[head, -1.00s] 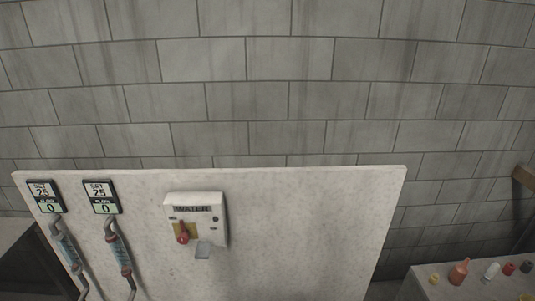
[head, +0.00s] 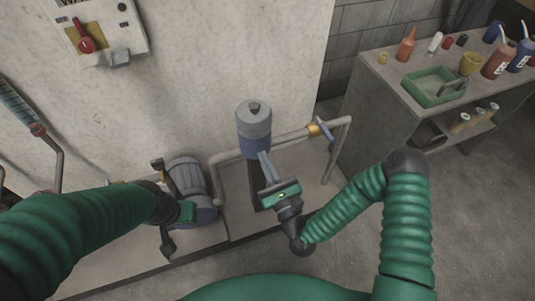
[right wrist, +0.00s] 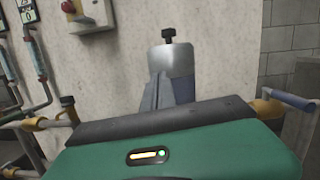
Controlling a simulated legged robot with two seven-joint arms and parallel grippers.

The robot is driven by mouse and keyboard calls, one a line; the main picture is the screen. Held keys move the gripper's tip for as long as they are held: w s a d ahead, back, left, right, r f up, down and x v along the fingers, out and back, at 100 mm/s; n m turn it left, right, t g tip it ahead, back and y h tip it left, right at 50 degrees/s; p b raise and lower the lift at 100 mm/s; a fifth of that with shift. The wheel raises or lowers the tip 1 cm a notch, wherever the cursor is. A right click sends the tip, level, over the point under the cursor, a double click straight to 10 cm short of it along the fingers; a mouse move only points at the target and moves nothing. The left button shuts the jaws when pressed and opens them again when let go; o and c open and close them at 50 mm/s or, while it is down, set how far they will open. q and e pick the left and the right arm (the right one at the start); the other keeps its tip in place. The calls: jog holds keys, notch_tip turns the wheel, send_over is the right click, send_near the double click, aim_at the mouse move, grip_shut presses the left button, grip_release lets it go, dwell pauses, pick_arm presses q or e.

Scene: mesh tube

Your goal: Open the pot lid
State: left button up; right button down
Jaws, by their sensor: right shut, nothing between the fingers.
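The pot (head: 256,145) is an upright cylinder with a blue lower body, standing near the white panel. Its grey lid (head: 254,120) has a small dark knob on top and sits on the pot; lid and knob also show in the right wrist view (right wrist: 172,58). My right gripper (head: 263,156) is shut and empty, its fingers pointing up at the front of the pot. In the right wrist view its fingers hide part of the pot; I cannot tell whether they touch it. My left gripper (head: 187,212) is beside a grey motor; its fingers are not clear.
The grey ribbed motor (head: 190,178) stands left of the pot. A pipe with a blue-handled valve (head: 320,131) runs to the right. A bench (head: 395,100) with bottles and a green tray (head: 437,99) stands at the right. A switch box (head: 110,30) is on the panel.

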aim_at(258, 138)
jog(key=shift+m+t+h, duration=0.4)
jog(key=shift+m+h, duration=0.1)
jog(key=shift+m, duration=0.4)
jog(key=x, duration=0.9)
jog(key=shift+w+d+r, duration=0.1)
jog(key=shift+d+r, duration=0.05)
jog(key=shift+d, duration=0.25)
jog(key=shift+w, duration=0.3)
pick_arm(q)
jog(key=shift+d+f, duration=0.3)
jog(key=shift+f, duration=0.2)
pick_arm(e)
jog(key=shift+d+r, duration=0.1)
